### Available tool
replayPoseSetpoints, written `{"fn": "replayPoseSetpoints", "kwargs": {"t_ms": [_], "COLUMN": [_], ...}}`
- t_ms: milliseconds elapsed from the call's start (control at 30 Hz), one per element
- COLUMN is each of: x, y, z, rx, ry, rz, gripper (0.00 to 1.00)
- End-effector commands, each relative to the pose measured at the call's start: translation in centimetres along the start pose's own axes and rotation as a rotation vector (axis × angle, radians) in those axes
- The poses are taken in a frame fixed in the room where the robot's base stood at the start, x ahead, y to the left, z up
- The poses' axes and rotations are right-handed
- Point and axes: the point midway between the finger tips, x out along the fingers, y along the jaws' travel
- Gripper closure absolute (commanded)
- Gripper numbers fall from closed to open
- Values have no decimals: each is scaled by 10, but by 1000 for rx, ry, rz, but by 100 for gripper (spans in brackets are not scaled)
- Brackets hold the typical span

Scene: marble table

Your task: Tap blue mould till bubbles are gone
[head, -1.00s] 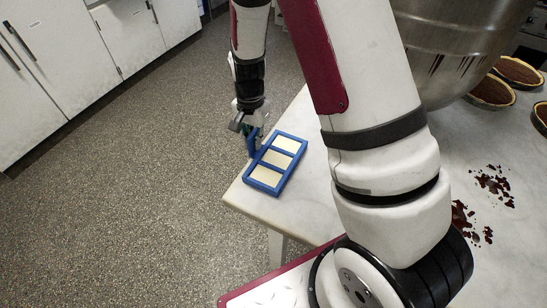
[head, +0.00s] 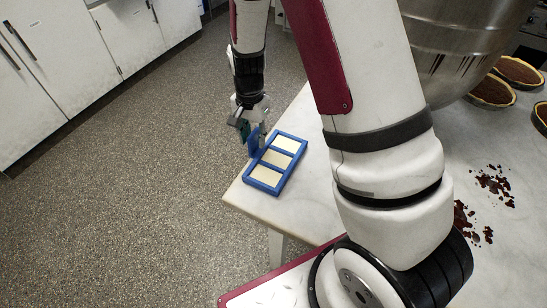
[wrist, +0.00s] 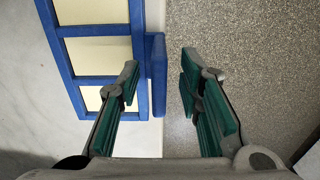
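The blue mould (head: 279,171) lies flat on the near left corner of the marble table (head: 300,205). Its three compartments hold a smooth, pale cream filling; no bubbles can be made out at this size. A blue tab (head: 254,141) stands up along its left side, at the table edge. In the wrist view the mould (wrist: 95,30) is at upper left and its tab (wrist: 157,75) lies between my fingers. My gripper (head: 250,133) is open, with green-padded fingers apart on both sides of the tab. It also shows open in the wrist view (wrist: 160,78), holding nothing.
A large metal bowl (head: 465,45) stands to the right, behind my arm. Brown-filled tarts (head: 492,91) and dark crumbs (head: 493,187) lie on the right of the table. Left of the table edge is open speckled floor (head: 130,200), with white cabinets (head: 70,60) beyond.

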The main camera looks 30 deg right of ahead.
Motion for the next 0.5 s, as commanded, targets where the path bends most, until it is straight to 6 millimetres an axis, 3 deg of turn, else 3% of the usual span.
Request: {"fn": "replayPoseSetpoints", "kwargs": {"t_ms": [300, 500], "x": [-66, -94], "y": [-1, 0], "z": [-1, 0], "rx": [0, -1], "ry": [3, 1], "rz": [-5, -2], "gripper": [67, 67]}}
